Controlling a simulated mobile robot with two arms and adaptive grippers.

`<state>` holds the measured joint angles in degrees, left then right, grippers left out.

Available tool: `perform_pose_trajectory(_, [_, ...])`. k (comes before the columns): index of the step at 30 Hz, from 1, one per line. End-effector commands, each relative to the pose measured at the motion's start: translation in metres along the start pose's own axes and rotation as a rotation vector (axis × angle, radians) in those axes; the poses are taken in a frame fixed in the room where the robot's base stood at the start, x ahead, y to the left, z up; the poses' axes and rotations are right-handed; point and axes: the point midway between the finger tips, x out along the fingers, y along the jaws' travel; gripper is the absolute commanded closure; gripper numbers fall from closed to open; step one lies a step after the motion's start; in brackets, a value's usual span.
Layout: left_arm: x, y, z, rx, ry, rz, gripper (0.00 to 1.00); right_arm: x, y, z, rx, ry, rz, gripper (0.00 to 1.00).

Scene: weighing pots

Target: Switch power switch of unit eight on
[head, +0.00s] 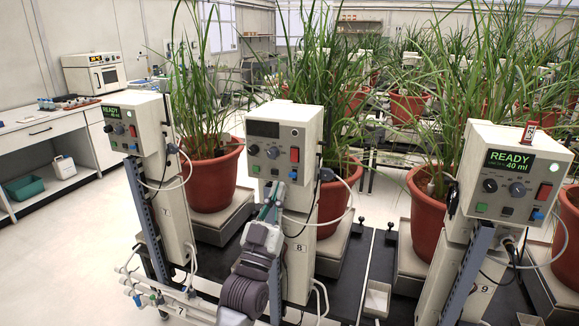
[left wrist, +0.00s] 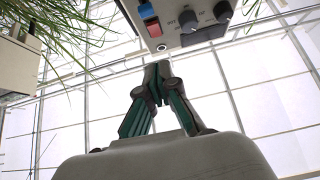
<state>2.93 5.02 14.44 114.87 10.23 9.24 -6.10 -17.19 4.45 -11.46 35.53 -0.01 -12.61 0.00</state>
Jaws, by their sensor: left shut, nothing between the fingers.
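Unit eight is the middle cream control box (head: 283,125), above a post marked 8. Its display (head: 264,129) is dark. A red rocker switch (head: 294,155) sits at the right of its panel, above a blue button (head: 292,174). My left gripper (head: 277,186) is shut and empty, just below the panel's knobs and apart from the red switch. In the left wrist view the shut fingertips (left wrist: 157,68) point towards the upside-down panel, with the red switch (left wrist: 153,28) and blue button (left wrist: 146,10) beyond them. My right gripper is not in view.
Unit seven's box (head: 138,125) at left and unit nine's box (head: 510,175) at right have lit READY displays. Potted plants in red pots (head: 212,175) stand behind the boxes. Cables (head: 345,205) loop beside unit eight. A white bench (head: 50,130) stands far left.

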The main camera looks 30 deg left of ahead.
Motion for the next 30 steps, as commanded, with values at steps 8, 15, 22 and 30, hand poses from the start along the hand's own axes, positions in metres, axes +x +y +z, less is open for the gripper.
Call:
perform_pose_trajectory(8, [0.054, 0.000, 0.009, 0.001, -0.003, 0.001, 1.00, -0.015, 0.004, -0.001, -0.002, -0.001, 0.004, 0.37])
perform_pose_trajectory(15, [0.069, 0.000, 0.026, 0.001, -0.002, 0.000, 1.00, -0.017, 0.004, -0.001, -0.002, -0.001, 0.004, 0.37])
perform_pose_trajectory(22, [0.071, 0.000, 0.029, 0.000, -0.001, 0.000, 1.00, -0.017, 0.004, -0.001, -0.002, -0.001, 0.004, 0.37])
perform_pose_trajectory(30, [0.070, 0.000, 0.031, 0.000, 0.006, 0.000, 1.00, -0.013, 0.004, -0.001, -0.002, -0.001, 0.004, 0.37])
